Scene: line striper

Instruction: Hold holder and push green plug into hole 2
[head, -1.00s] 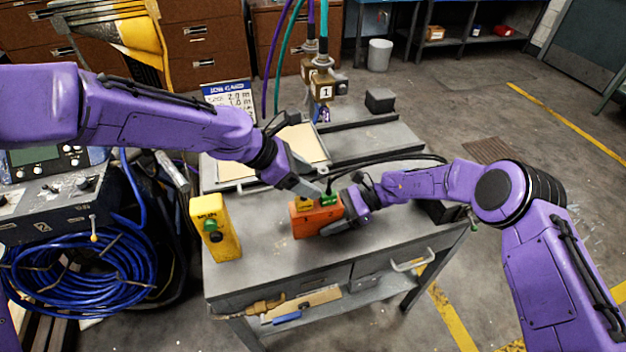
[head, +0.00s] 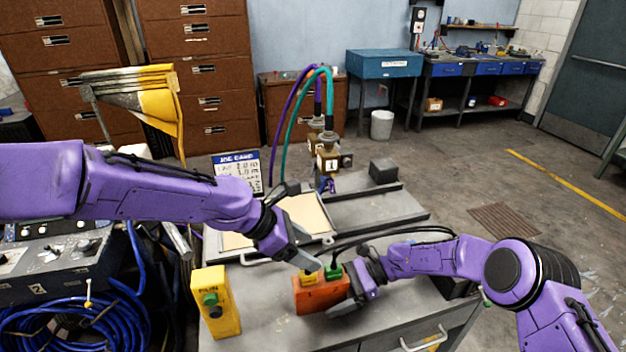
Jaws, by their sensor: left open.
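The orange holder (head: 322,296) is a box on the grey workbench. A yellow plug (head: 310,278) and a green plug (head: 334,272) stand at its top, the green one on the right. The holes are too small or hidden to tell apart, as is how deep the green plug sits. My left gripper (head: 313,262) is open, its fingertips just above and behind the plugs; contact cannot be told. My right gripper (head: 348,297) is at the holder's right end, one finger along its front face. It appears shut on the holder; its far finger is mostly hidden.
A yellow box with a green button (head: 215,302) stands on the bench to the left. Behind are a pale framed panel (head: 285,220), a fixture with purple and teal hoses (head: 328,160) and a dark block (head: 383,170). A black cable runs behind the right gripper.

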